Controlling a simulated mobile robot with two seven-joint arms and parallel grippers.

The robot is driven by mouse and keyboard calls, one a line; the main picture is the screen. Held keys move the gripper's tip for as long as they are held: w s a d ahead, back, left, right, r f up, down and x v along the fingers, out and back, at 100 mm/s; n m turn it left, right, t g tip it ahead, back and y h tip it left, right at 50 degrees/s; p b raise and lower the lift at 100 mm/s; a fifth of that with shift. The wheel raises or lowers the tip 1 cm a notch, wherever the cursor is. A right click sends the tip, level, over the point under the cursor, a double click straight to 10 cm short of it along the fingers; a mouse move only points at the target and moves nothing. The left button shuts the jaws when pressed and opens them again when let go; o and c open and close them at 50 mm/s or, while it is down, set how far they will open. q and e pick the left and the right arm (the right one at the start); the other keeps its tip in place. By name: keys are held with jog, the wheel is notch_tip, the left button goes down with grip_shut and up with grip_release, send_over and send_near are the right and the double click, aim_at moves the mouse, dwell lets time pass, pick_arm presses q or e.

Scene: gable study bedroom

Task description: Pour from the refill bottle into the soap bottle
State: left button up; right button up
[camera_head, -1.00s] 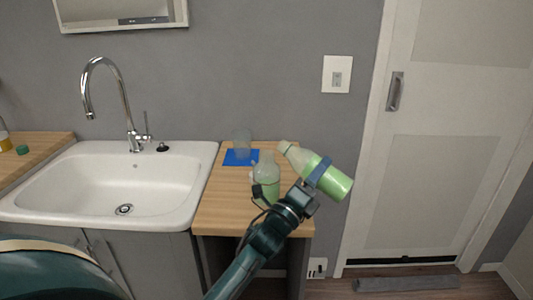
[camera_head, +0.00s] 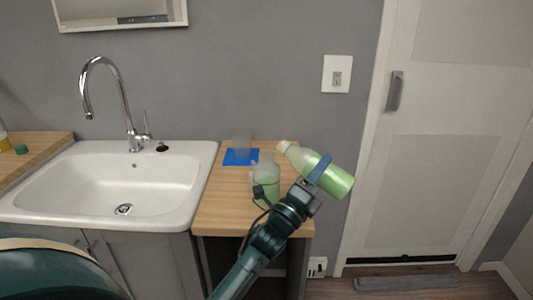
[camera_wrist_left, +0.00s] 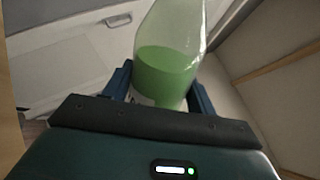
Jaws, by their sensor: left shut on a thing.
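The refill bottle (camera_head: 338,181), clear with green liquid, is tilted well over, its neck up to the left and its base down to the right. My left gripper (camera_head: 318,172) is shut around its middle and holds it above the counter's right edge. In the left wrist view the refill bottle (camera_wrist_left: 168,65) stands between the two blue fingers, partly filled with green. My right gripper is not seen.
A white sink (camera_head: 60,205) with a chrome tap (camera_head: 128,110) is to the left. A door (camera_head: 430,190) is to the right.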

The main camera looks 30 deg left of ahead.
pick_arm(q)
jog(key=shift+r+n, duration=0.35)
jog(key=shift+n, duration=0.15)
dwell(0.4)
jog(key=shift+a+r+n+t+y+p, duration=0.15)
jog(key=shift+a+r+n+y+p, duration=0.15)
jog(key=shift+r+n+y, duration=0.35)
jog(key=shift+a+r+n+t+y+p, duration=0.15)
jog(key=shift+a+r+n+y, duration=0.15)
jog(key=shift+n+y, duration=0.4)
dwell(5.4)
